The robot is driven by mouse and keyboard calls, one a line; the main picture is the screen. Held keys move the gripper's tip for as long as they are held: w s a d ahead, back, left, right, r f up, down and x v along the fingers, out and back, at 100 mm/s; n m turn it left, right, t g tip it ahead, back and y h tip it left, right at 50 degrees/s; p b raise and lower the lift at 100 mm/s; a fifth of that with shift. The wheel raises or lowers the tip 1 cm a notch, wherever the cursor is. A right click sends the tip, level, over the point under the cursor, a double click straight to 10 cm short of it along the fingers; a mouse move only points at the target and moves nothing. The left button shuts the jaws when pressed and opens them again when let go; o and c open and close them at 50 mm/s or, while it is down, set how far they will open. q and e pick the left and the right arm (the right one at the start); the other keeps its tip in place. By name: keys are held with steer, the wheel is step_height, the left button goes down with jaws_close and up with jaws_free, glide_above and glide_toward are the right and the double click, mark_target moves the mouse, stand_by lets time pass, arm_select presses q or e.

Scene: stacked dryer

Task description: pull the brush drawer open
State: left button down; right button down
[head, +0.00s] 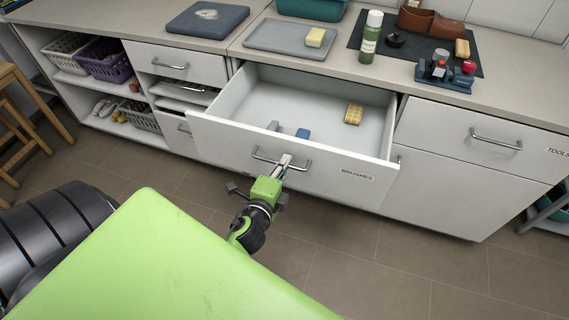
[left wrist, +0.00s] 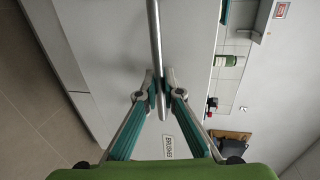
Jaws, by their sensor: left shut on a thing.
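The brush drawer (head: 230,138) is pulled well out from the white cabinet, with a "BRUSHES" label on its front. Inside are a yellow brush or block (head: 353,114), a blue item (head: 303,133) and a small grey item. My left gripper (head: 284,163) is at the drawer's metal bar handle (head: 264,158) and shut on it. In the left wrist view the fingertips (left wrist: 161,88) close around the handle bar (left wrist: 155,40), with the drawer front behind. My right gripper is not in view.
A closed drawer labelled "TOOLS" (head: 486,136) is at the right, and smaller drawers (head: 165,65) are at the left. The counter holds a grey tray (head: 290,39), a green bottle (head: 369,42) and a dark mat with several items. The floor (head: 340,240) before the drawer is clear.

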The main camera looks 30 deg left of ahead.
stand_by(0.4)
arm_select(q)
steer(key=c, duration=2.5)
jaws_free()
steer(key=shift+v, duration=3.8)
